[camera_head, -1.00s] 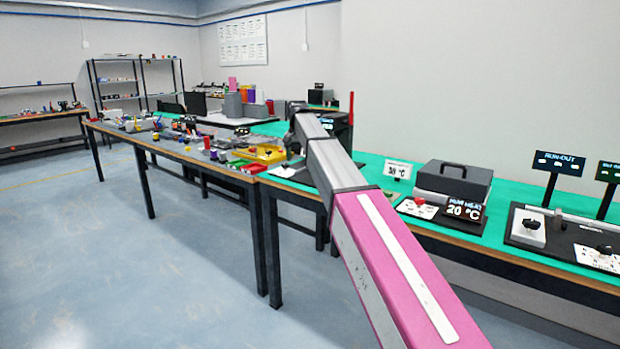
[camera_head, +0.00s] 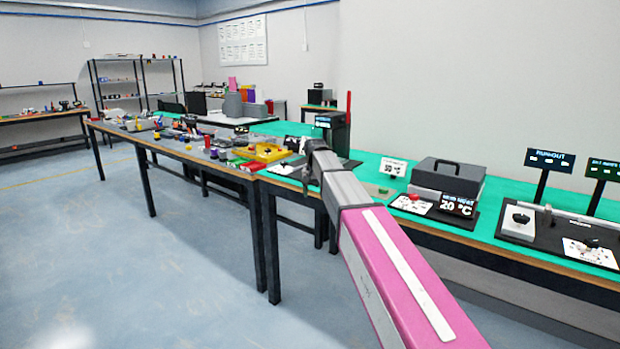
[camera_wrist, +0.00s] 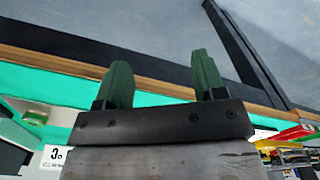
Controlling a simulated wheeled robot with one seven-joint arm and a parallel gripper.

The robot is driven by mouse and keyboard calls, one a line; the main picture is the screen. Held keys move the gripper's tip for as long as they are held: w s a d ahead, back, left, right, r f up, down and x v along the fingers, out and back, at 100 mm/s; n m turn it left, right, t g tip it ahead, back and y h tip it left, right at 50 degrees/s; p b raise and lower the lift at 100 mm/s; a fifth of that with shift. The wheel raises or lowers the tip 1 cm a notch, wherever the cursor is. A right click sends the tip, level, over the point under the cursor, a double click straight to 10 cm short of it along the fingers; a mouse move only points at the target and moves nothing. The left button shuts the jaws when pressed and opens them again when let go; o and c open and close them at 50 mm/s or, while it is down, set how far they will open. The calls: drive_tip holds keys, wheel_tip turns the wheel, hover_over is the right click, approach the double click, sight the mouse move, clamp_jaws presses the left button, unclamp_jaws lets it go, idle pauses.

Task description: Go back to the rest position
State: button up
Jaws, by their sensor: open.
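My gripper shows in the wrist view (camera_wrist: 163,78), with two dark green fingers spread apart. Nothing is between the fingers. Beyond them are the wooden front edge of the green-topped bench (camera_wrist: 60,85) and the grey floor. In the head view my pink and grey arm reaches forward over the front edge of the green-topped bench (camera_head: 375,178).
A grey case with a handle (camera_head: 447,177), a 20 °C display (camera_head: 458,206) and a run-out sign (camera_head: 549,162) stand on the bench to the right. A yellow tray (camera_head: 265,153) and a red bin (camera_head: 252,167) lie left of the arm. The floor (camera_head: 170,270) at left is clear.

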drive_tip(key=s+d+f, duration=0.5)
drive_tip(key=s+f, duration=0.4)
drive_tip(key=s+d+f+n, duration=0.1)
drive_tip(key=s+d+f, duration=0.5)
drive_tip(key=s+f, duration=0.3)
drive_tip(key=s+d+f, duration=0.6)
drive_tip(key=s+f, duration=0.4)
drive_tip(key=s, duration=0.1)
drive_tip(key=shift+s, duration=0.2)
